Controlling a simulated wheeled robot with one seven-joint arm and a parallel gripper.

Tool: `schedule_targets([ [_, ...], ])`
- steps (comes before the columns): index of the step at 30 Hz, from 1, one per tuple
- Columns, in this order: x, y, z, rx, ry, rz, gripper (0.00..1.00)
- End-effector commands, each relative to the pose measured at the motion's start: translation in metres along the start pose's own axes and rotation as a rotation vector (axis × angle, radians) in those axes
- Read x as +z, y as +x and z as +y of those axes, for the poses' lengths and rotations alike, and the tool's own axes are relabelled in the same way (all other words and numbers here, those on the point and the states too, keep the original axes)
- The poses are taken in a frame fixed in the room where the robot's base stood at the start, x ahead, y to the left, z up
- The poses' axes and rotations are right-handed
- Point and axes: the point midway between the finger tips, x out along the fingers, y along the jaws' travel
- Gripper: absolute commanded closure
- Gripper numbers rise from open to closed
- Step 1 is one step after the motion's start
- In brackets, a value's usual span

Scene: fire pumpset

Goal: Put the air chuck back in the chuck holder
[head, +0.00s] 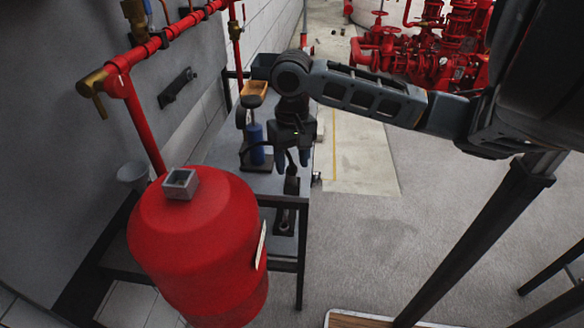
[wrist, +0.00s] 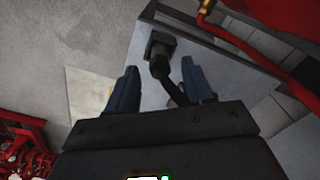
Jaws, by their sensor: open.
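My gripper (head: 292,157) is open above the grey bench (head: 225,150), its two blue fingertips pointing down. In the wrist view, the fingers (wrist: 160,70) stand apart on either side of a dark rounded piece with a black hose (wrist: 176,92), which looks like the air chuck (wrist: 159,68). I cannot tell whether the fingers touch it. The piece lies at or over a black square-ended block (wrist: 160,43). The block also shows on the bench in the head view (head: 285,219). I cannot tell whether this block is the chuck holder.
A red tank (head: 200,240) with a small open grey box (head: 180,183) on top stands in front of the bench. A red pipe (head: 140,120) runs along the wall.

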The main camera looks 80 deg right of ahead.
Motion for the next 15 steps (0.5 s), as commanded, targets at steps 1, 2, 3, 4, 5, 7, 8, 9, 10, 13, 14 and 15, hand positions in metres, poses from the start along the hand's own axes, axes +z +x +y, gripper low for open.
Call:
schedule_targets([
  [1,-0.001,-0.012,-0.001,0.000,-0.002,0.003,0.49],
  [2,-0.001,-0.019,-0.001,-0.002,-0.001,0.003,0.49],
  [3,-0.001,-0.028,0.000,0.000,-0.001,0.003,0.49],
  [4,-0.001,-0.034,-0.001,-0.001,-0.002,0.004,0.49],
  [5,-0.001,-0.040,-0.001,-0.001,-0.002,0.003,0.49],
  [7,-0.001,-0.053,0.000,0.000,-0.001,0.003,0.49],
  [8,-0.001,-0.059,0.000,0.000,-0.001,0.003,0.49],
  [9,0.000,-0.065,0.000,0.000,-0.001,0.003,0.49],
  [10,-0.001,-0.069,0.000,0.000,-0.001,0.003,0.49],
  [13,-0.001,-0.080,0.000,0.000,0.000,0.002,0.49],
  [14,-0.001,-0.083,0.000,0.001,0.000,0.001,0.49],
  [15,0.000,-0.085,0.000,0.001,0.000,0.001,0.49],
])
